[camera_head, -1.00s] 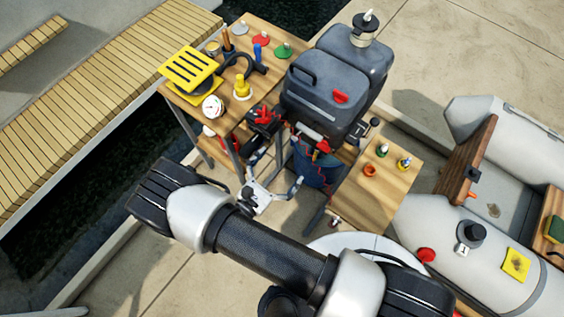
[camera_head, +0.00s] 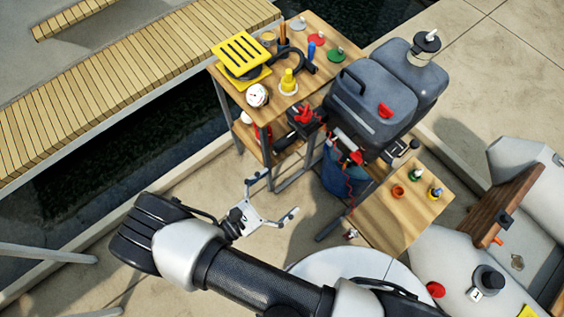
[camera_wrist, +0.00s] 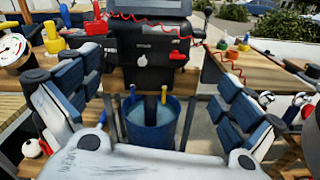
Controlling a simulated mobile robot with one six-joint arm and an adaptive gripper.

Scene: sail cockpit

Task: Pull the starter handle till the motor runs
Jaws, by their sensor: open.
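The outboard motor (camera_head: 372,98) has a dark grey cowl with a red part on top. It also shows in the wrist view as a dark housing (camera_wrist: 125,62), straight ahead. On its front are a small pale pull-like piece (camera_wrist: 142,60) and a red piece (camera_wrist: 178,57); I cannot tell for sure which part is the starter handle. A red coiled cord (camera_wrist: 150,22) runs across the front. My gripper (camera_head: 273,197) is open and empty, apart from the motor, to its lower left in the head view. In the wrist view its fingers (camera_wrist: 152,85) stand wide either side.
A wooden table (camera_head: 325,20) at the back left holds a yellow grate, a gauge and bottles. A small wooden shelf (camera_head: 395,220) and a grey inflatable boat (camera_head: 440,250) are at the right.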

